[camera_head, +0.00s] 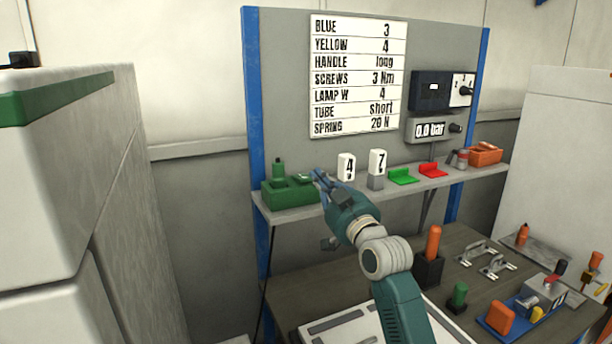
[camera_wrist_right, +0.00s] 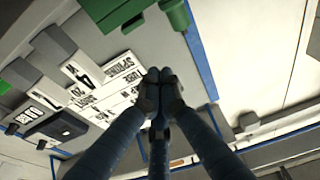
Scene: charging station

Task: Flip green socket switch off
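The green socket unit (camera_head: 288,194) is a box at the left end of the shelf. A green plug-like cylinder (camera_head: 278,168) stands at its back left, and a small lighter green piece (camera_head: 304,178), perhaps the switch, shows on its right top. Its on or off state cannot be told. My right gripper (camera_head: 321,176) is beside the box's right end; contact cannot be told. In the right wrist view its fingertips (camera_wrist_right: 158,78) are together with nothing visible between them, and green parts of the unit (camera_wrist_right: 176,14) show at the top edge. My left gripper is not in view.
White number blocks (camera_head: 346,166) stand on the shelf (camera_head: 420,183) just right of my gripper, then green (camera_head: 402,176) and red (camera_head: 433,170) brackets. A label board (camera_head: 357,75) hangs behind. Below is a workbench (camera_head: 455,243) with tools.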

